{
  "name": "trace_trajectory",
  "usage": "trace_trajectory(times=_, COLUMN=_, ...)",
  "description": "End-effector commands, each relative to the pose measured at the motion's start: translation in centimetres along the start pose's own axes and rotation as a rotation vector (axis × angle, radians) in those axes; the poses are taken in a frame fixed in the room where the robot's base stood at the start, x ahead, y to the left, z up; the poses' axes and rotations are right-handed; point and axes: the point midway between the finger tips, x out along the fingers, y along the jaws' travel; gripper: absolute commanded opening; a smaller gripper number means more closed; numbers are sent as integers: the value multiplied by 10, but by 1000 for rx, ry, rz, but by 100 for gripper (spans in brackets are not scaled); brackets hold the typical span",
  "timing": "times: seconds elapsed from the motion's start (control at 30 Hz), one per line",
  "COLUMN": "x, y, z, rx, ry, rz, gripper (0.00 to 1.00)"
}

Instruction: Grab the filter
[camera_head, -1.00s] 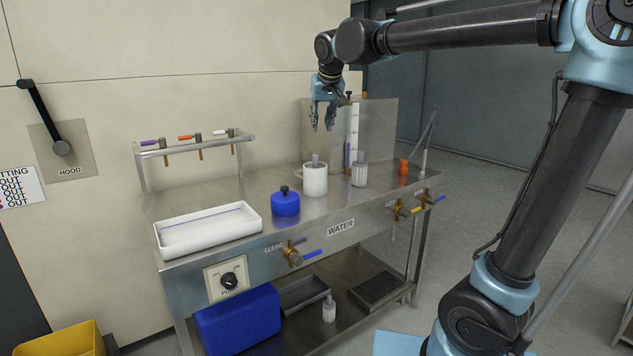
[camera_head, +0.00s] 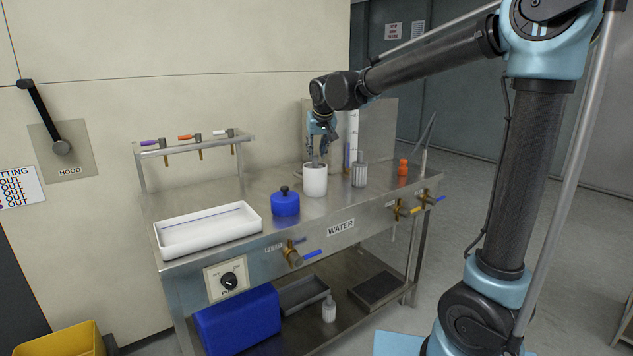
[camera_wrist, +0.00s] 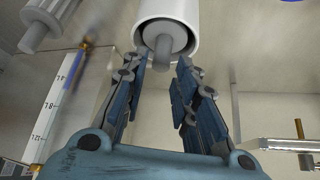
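A white cup (camera_head: 315,181) stands on the steel bench. A grey ribbed cylinder with a narrow neck (camera_wrist: 163,35), which looks like the filter, sits inside the cup (camera_wrist: 192,12). My gripper (camera_head: 317,155) points down just above the cup. In the wrist view my gripper (camera_wrist: 160,64) is open, with one finger on each side of the neck and visible space between. I cannot tell whether the fingertips touch the cup rim. A similar grey cylinder (camera_head: 360,173) stands to the cup's right; it also shows in the wrist view (camera_wrist: 40,28).
A blue lidded pot (camera_head: 285,204) and a white tray (camera_head: 170,250) stand left of the cup. An orange piece (camera_head: 402,168) stands at the right. A tap rack (camera_head: 193,147) stands at the back left.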

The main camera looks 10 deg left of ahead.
Motion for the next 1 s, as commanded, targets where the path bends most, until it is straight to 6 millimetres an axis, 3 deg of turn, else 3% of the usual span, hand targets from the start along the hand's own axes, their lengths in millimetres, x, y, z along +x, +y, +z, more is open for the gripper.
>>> trace_trajectory(times=0.3, x=38, y=0, z=2, rx=1, ry=0, rz=0, gripper=27)
trace_trajectory(times=0.6, x=42, y=0, z=3, rx=0, ry=0, rz=0, gripper=27)
trace_trajectory(times=0.63, x=42, y=0, z=3, rx=0, ry=0, rz=0, gripper=25)
trace_trajectory(times=0.73, x=42, y=0, z=3, rx=0, ry=0, rz=0, gripper=2)
trace_trajectory(times=1.0, x=42, y=0, z=3, rx=0, ry=0, rz=0, gripper=0)
